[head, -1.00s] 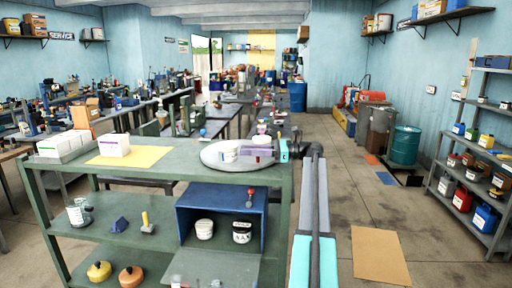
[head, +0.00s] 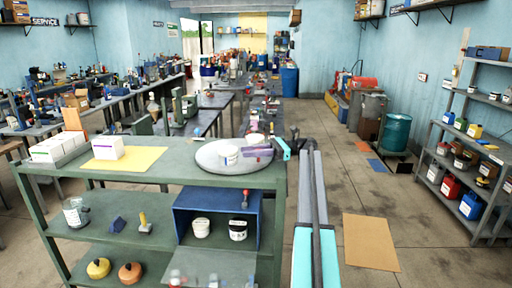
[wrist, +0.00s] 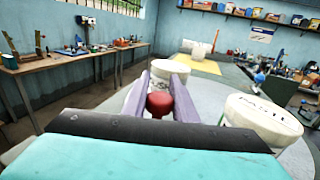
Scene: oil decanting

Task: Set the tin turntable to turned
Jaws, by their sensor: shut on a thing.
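The tin turntable is a round grey disc (head: 208,161) on the right of the green bench's top; it also shows in the wrist view (wrist: 215,92). A white tub (head: 229,155) stands on it, with another white tub (head: 256,138) behind my gripper. In the wrist view one tub (wrist: 168,69) is just beyond my fingers and a lettered tub (wrist: 262,120) is to their right. My gripper (head: 257,151) is over the turntable's right part. In the wrist view its purple fingers (wrist: 162,88) are shut on a red knob (wrist: 160,103). The knob's base is hidden.
A yellow mat (head: 150,158) with a white box (head: 108,147) lies left on the bench top (head: 190,178). A blue open cubby (head: 217,203) with small tubs is below. A steel rack (head: 440,192) and blue drum (head: 396,131) stand right.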

